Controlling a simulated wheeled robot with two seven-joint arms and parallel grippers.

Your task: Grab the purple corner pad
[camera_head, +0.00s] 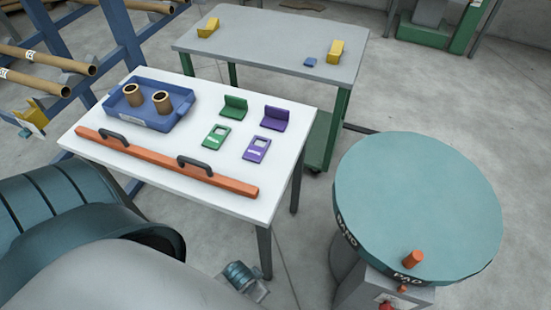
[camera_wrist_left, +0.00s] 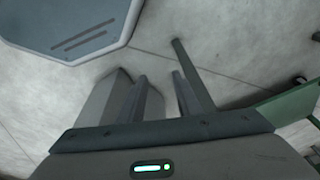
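The purple corner pad (camera_head: 275,118) is an L-shaped piece standing on the white table, near its far right corner. A flat purple tag-like piece (camera_head: 256,148) lies just in front of it. A green corner pad (camera_head: 235,106) stands to its left. My left gripper (camera_wrist_left: 167,92) shows in the left wrist view, with a gap between its fingers and nothing held. Bare floor shows beyond its fingers, and the purple pad is not in that view. I cannot make out either gripper in the head view.
The white table (camera_head: 225,197) also holds a blue tray (camera_head: 150,121) with two brown tubes, a long orange bar (camera_head: 165,160) with black handles, and a green tag (camera_head: 216,136). A grey table (camera_head: 270,45) stands behind. A round teal turntable (camera_head: 415,200) stands right.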

